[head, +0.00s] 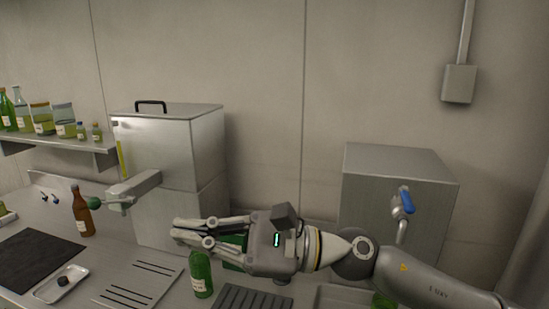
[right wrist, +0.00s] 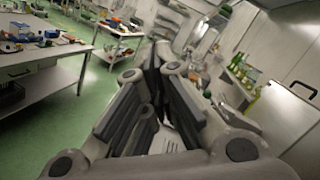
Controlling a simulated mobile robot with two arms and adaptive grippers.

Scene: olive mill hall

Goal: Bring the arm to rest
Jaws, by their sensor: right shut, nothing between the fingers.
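My right arm (head: 425,281) reaches in from the lower right of the head view and points left across the counter. My right gripper (head: 180,230) is shut and empty, held in front of the steel tank and above the counter. In the right wrist view its fingers (right wrist: 153,62) come together at the tips with nothing between them. My left gripper is in neither view.
A green bottle (head: 200,274) stands just below the gripper in the head view. A steel tank (head: 166,150) with a spout, a brown bottle (head: 82,212), a dark mat (head: 35,258) and a small tray (head: 61,284) are to the left. A steel box (head: 385,190) stands right.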

